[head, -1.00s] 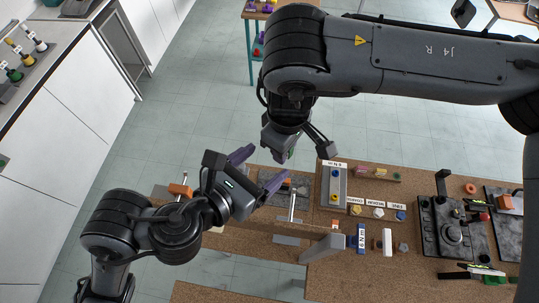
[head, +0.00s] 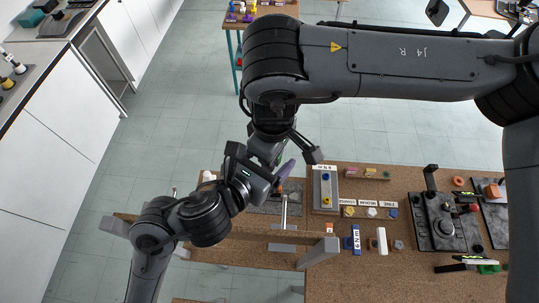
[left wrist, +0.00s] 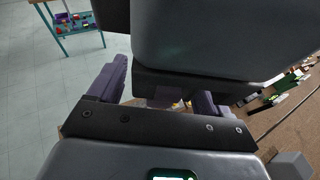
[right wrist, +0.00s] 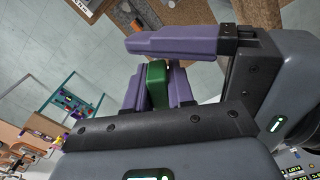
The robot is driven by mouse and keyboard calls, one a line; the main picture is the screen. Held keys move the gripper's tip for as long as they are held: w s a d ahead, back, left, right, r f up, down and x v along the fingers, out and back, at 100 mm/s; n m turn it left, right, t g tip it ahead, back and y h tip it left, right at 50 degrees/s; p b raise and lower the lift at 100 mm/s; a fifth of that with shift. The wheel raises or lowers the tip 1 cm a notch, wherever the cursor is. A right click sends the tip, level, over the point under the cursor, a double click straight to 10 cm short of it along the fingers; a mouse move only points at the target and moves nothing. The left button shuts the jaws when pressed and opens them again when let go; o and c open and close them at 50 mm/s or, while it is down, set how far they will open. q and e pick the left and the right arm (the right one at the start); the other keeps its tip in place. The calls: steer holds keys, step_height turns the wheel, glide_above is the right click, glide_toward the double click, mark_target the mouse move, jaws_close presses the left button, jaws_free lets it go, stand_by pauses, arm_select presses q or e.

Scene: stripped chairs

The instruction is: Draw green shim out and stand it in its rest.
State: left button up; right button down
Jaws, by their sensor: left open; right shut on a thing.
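The green shim (right wrist: 155,86) shows in the right wrist view as a green block between the two purple fingers of my right gripper (right wrist: 157,90), which is shut on it. In the head view my right gripper hangs over the bench's left part, mostly hidden by my left gripper (head: 277,166). My left gripper is open, close beside the right one; its fingers (left wrist: 160,92) are spread in the left wrist view, with the right gripper's dark body just beyond. One left finger crosses the right wrist view above the shim. I cannot make out the shim's rest.
The brown bench (head: 350,270) carries a grey block with blue and yellow knobs (head: 325,190), labelled coloured pieces (head: 371,211), a blue 6 Nm label (head: 355,240) and a black fixture (head: 436,222). A beam (head: 270,235) runs along the left part. Floor is open behind.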

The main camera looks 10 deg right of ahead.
arm_select(q)
steer(key=c, duration=0.9)
steer(key=shift+c, duration=0.6)
arm_select(e)
steer(key=c, duration=0.9)
jaws_free()
steer(key=shift+r, duration=0.1)
